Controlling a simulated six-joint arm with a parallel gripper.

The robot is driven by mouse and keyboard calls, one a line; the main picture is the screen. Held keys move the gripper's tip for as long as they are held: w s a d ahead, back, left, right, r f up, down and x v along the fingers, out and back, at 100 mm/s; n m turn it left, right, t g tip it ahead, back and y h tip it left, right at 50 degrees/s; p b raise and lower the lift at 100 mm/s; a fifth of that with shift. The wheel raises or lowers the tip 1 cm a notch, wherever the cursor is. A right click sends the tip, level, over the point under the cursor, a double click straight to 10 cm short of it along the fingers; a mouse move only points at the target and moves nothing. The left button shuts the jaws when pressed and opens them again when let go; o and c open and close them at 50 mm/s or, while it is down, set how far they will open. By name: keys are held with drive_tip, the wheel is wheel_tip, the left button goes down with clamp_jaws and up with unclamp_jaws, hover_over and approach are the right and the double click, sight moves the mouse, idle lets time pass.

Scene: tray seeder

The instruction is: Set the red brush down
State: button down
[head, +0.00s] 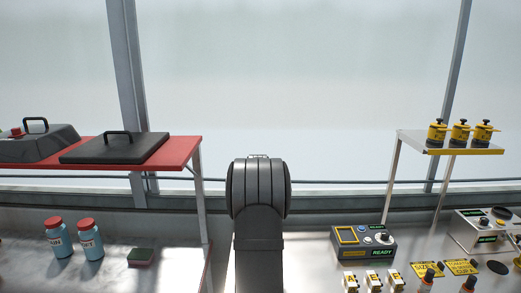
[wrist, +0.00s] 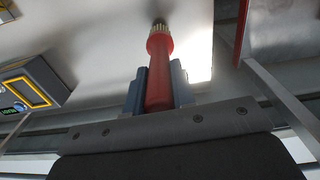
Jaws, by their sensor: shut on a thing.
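The red brush (wrist: 159,75) shows in the wrist view, with a red handle and pale bristles (wrist: 159,27) at its far end. My gripper (wrist: 159,85) is shut on the handle, with one grey finger on each side. The bristle end is close to a pale grey surface, and I cannot tell whether it touches. In the head view my arm stands in the middle, and neither the gripper nor the brush shows there.
A red shelf (head: 185,150) holds dark lids. At right are a control box (head: 362,243) marked READY, several small switches, and a shelf (head: 460,150) with three yellow canisters.

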drive_tip(key=shift+w+d+f+m, duration=0.25)
drive_tip(key=shift+d+m, duration=0.05)
drive_tip(key=shift+d, duration=0.15)
idle(0.4)
wheel_tip(320, 180, up, 14)
drive_tip(key=shift+f, duration=0.2)
drive_tip(key=w+d+m, duration=0.1)
drive_tip(key=d, duration=1.5)
drive_tip(key=s+d+m, duration=0.1)
drive_tip(key=s+d, duration=0.4)
drive_tip(key=d, duration=0.7)
drive_tip(key=s+d+f, duration=0.1)
drive_tip(key=s+d, duration=0.4)
drive_tip(key=d, duration=0.8)
drive_tip(key=s+d+m, duration=0.1)
drive_tip(key=s+d, duration=0.4)
drive_tip(key=d, duration=0.7)
wheel_tip(320, 180, down, 14)
drive_tip(key=shift+w+f, duration=0.15)
drive_tip(key=shift+f, duration=0.2)
